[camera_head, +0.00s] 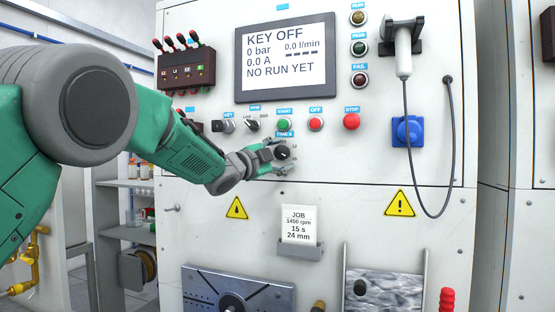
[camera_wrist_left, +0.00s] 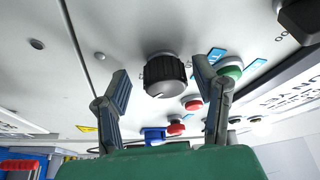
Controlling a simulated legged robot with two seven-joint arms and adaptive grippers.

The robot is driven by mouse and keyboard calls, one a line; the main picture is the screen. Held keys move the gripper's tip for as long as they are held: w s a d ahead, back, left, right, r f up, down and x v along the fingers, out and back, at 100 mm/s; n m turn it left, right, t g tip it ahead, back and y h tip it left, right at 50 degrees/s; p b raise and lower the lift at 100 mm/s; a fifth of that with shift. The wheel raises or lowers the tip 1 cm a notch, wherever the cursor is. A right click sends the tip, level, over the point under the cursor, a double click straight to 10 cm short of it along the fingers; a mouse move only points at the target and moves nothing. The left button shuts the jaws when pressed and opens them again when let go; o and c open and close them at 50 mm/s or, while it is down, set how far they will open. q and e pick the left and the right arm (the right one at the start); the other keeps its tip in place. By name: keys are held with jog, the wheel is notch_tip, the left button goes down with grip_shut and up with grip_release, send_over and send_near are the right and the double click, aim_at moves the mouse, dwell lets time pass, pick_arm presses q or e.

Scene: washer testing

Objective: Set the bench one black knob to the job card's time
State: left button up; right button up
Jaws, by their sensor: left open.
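The black time knob (camera_head: 282,153) sits on the white panel under a blue label that appears to read TIME s. Its scale marks are too small to read surely. In the left wrist view the ribbed knob (camera_wrist_left: 165,74) shows between the fingers, with a gap on each side. My left gripper (camera_head: 272,155) is open around the knob in the head view, and its fingers (camera_wrist_left: 165,92) show apart in the wrist view. The job card (camera_head: 299,224) below reads 1450 rpm, 15 s, 24 mm. My right gripper is not in view.
The screen (camera_head: 287,60) reads KEY OFF and NO RUN YET. Close above the knob are a smaller black selector (camera_head: 252,125), a green start button (camera_head: 284,125) and red off (camera_head: 316,124) and stop (camera_head: 351,122) buttons. A corded handset (camera_head: 403,50) hangs at right.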

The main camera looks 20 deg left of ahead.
pick_arm(q)
jog(key=v, duration=1.1)
jog(key=shift+s+a+f, duration=0.2)
jog(key=shift+s+a, duration=0.05)
jog(key=shift+s, duration=0.05)
